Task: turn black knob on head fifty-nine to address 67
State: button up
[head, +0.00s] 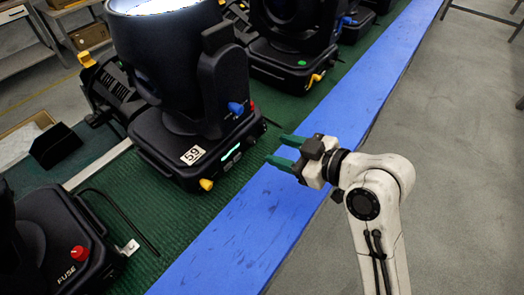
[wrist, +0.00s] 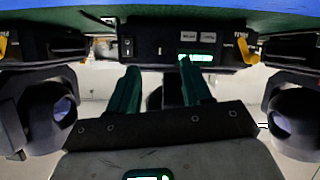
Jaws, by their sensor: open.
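Head fifty-nine (head: 170,120) is a black moving light with a white "59" label (head: 193,155) on its base. A lit green display (head: 230,157) sits on the base's side facing the blue strip. A yellow knob (head: 206,184) and a blue knob (head: 236,107) are on this unit. I cannot make out the black knob clearly against the black housing. My gripper (head: 279,150), with green fingers, is open and empty, apart from the base and to its right. In the wrist view, upside down, the open fingers (wrist: 160,76) point toward a black panel with a green display (wrist: 196,57).
A blue strip (head: 270,210) runs diagonally beside the green mat (head: 130,200). Another black unit with a red knob (head: 79,252) stands at lower left, and more lights (head: 290,60) stand behind.

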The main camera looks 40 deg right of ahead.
aim_at(255, 143)
jog(key=shift+b+x, duration=0.85)
jog(key=shift+x, duration=0.05)
jog(key=p+x, duration=0.1)
jog(key=x, duration=0.2)
jog(key=shift+w, duration=0.35)
jog(key=shift+w+a+f, duration=0.2)
jog(key=shift+w+f, duration=0.15)
jog(key=shift+w, duration=0.2)
jog(key=shift+c, duration=0.3)
grip_shut()
